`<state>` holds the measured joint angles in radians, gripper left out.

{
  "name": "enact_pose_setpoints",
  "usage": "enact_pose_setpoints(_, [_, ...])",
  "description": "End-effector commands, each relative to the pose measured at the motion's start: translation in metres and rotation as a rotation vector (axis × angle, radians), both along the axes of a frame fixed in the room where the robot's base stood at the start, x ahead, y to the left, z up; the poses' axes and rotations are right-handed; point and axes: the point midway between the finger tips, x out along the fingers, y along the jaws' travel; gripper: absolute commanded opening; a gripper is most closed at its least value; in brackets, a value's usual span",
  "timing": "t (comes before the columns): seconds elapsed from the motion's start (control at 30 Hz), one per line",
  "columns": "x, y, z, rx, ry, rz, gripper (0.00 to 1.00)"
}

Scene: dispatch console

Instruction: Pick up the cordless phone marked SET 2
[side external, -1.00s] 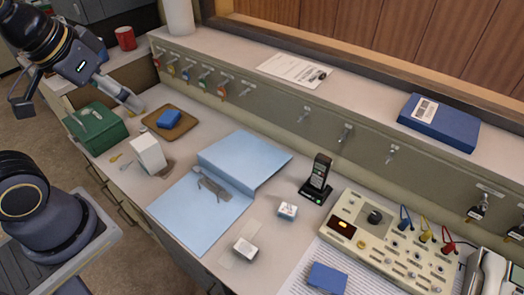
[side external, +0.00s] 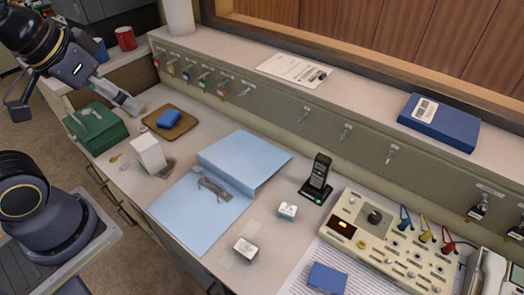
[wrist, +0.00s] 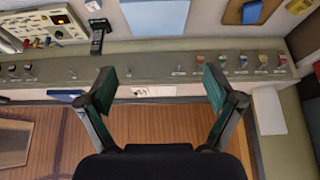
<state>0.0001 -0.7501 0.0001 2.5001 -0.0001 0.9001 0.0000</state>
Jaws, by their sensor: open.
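A black cordless phone (side external: 320,170) stands upright in a dark charging base (side external: 314,196) with a small green light, right of the blue folder. Its marking is too small to read. The phone also shows at the upper left of the wrist view (wrist: 98,40). My gripper (side external: 132,106) is at the far left of the side view, above the desk near the green box and well away from the phone. In the wrist view my gripper's two fingers (wrist: 160,82) are wide apart with nothing between them.
A beige control panel (side external: 388,240) stands right of the phone. A small white box (side external: 288,210) sits in front of it. An open blue folder (side external: 235,162) lies between my gripper and the phone. A tall white box (side external: 149,154) and green box (side external: 96,128) stand at left.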

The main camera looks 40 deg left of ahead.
Motion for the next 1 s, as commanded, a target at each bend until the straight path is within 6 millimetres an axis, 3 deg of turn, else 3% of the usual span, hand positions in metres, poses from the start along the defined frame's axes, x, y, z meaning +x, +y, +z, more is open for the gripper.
enact_pose_setpoints(0.13, [0.0, 0.0, 0.0, 0.0, 0.0, 0.0, 0.91])
enact_pose_setpoints(0.27, [0.0, 0.0, 0.0, 0.0, 0.0, 0.0, 0.78])
enact_pose_setpoints(0.67, [0.002, 0.0, 0.002, -0.024, -0.01, 0.046, 0.77])
enact_pose_setpoints(0.77, [0.026, 0.004, 0.035, -0.081, -0.101, 0.145, 0.77])
enact_pose_setpoints(0.83, [0.054, 0.004, 0.056, -0.13, -0.126, 0.197, 0.77])
enact_pose_setpoints(1.0, [0.13, -0.014, 0.08, -0.218, -0.125, 0.257, 0.77])
